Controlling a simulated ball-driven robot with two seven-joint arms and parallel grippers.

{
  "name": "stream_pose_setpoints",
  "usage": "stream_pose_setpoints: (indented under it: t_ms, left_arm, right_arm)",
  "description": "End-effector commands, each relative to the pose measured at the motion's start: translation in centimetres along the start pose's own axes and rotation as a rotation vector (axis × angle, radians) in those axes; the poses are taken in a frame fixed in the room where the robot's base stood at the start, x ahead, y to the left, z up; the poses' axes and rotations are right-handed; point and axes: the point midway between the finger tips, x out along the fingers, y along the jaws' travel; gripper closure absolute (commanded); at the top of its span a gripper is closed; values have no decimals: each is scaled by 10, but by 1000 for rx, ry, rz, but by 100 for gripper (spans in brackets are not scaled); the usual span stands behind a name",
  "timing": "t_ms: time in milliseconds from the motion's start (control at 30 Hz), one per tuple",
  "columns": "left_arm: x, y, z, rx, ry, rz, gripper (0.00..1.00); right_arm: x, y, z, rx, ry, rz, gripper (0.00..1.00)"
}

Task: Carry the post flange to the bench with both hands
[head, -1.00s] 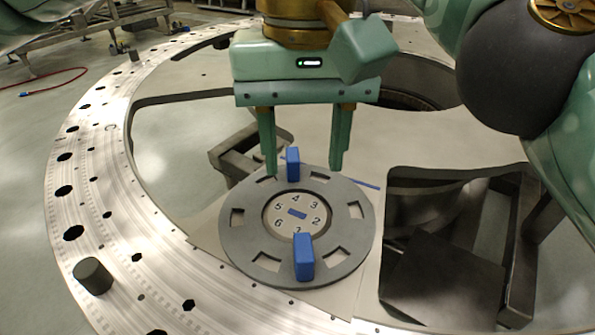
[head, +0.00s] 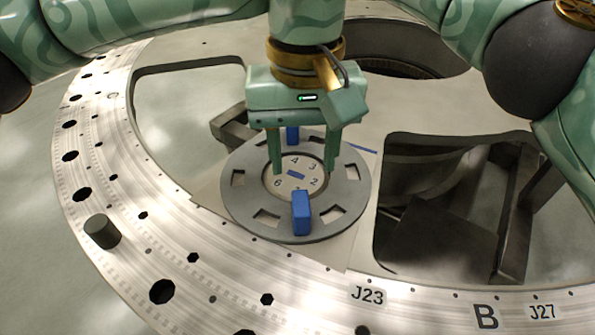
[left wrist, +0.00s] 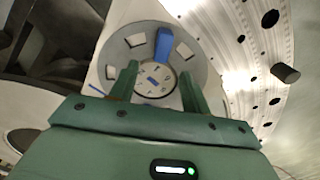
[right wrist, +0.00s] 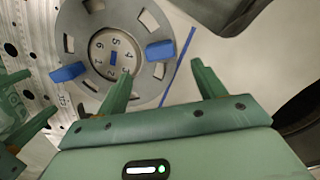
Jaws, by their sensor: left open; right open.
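The post flange (head: 236,207) is a grey ring with square windows and a numbered centre disc, lying flat on a pale sheet. Blue blocks stand on its near side (head: 301,212) and far side (head: 292,134). The flange also shows in the left wrist view (left wrist: 199,56) and right wrist view (right wrist: 72,20). My left gripper (head: 303,170) is open and empty above the flange, its fingers overlapping the disc in the head view. My right gripper (right wrist: 160,82) is open and empty, with the flange ahead and to the left; I cannot make it out in the head view.
A dark cylinder (head: 102,231) stands on the ring at left. Dark framework (head: 440,235) shows through the right opening. I see no clear bench.

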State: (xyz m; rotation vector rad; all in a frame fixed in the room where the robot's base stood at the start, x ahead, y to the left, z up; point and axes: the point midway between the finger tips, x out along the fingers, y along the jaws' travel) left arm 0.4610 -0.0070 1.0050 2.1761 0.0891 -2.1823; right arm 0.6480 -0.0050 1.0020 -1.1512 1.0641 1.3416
Motion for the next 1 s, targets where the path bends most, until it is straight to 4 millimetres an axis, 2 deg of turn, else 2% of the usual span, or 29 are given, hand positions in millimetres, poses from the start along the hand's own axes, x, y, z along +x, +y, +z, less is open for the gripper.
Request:
stream_pose_setpoints:
  t_ms: [200,400,600,900,933,1000]
  left_arm:
    - [44,0,1,1,-4,1,53]
    - [73,0,1,-1,-3,1,53]
    - [86,0,0,-2,-1,1,53]
    - [88,0,0,-2,0,1,53]
    - [88,0,0,-2,0,1,55]
    - [88,0,0,-2,0,1,75]
  right_arm:
    - [44,0,0,0,0,2,31]
    - [73,0,0,0,-1,1,31]
    - [86,0,0,1,0,-1,31]
    - [88,0,0,0,0,-2,31]
    - [88,0,0,0,0,-2,34]
    - [88,0,0,0,0,-1,53]
